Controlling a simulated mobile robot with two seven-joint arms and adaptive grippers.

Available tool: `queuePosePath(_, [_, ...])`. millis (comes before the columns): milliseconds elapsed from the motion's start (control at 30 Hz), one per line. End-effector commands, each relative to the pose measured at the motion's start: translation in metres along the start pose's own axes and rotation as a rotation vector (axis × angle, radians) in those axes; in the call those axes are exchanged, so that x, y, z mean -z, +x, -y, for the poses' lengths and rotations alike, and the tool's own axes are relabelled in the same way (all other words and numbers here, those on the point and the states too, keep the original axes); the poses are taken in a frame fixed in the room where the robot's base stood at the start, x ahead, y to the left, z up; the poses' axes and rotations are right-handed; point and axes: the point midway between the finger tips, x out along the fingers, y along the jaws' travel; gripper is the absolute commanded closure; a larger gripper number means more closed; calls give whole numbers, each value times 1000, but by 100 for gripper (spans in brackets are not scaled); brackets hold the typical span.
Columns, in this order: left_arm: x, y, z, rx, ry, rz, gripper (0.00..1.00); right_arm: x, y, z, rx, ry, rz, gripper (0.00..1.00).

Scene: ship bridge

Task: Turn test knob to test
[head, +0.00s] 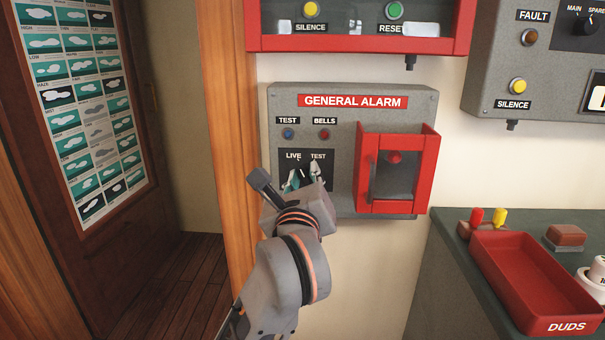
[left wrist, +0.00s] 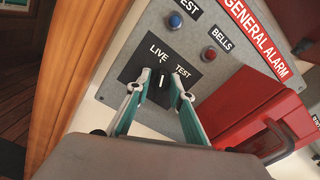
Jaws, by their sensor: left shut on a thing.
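The grey general alarm box (head: 352,92) is on the wall. Its black knob plate (head: 326,156) carries the labels LIVE on the left and TEST on the right. My left gripper (head: 303,178) is at this plate, its fingers shut on the test knob, which they mostly hide in the head view. In the left wrist view the test knob (left wrist: 162,83) shows between the two teal-and-grey fingertips (left wrist: 161,84). Its white mark seems to lean toward LIVE. My right gripper is not in view.
Just right of the knob is a red-framed cover (head: 427,170) over a red button. Blue and red lamps sit above the plate. A red alarm panel (head: 360,44) hangs above. A red DUDS tray (head: 510,312) stands on the counter at lower right.

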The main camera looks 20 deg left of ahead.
Motion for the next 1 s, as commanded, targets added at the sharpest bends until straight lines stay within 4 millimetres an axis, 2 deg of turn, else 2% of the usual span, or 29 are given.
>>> queuePosePath(33, [-5,-1,2,0,37,3,100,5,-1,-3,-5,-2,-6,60])
queuePosePath(433, [-7,-1,3,0,412,3,100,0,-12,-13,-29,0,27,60])
queuePosePath(500, [-7,-1,4,0,478,4,100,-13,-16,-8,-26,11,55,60])
queuePosePath(533, [-7,0,3,-1,508,3,100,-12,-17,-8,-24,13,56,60])
queuePosePath(800, [-6,0,3,-1,754,1,100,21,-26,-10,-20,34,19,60])
queuePosePath(1000, [-4,0,2,-1,901,-2,100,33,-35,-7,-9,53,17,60])
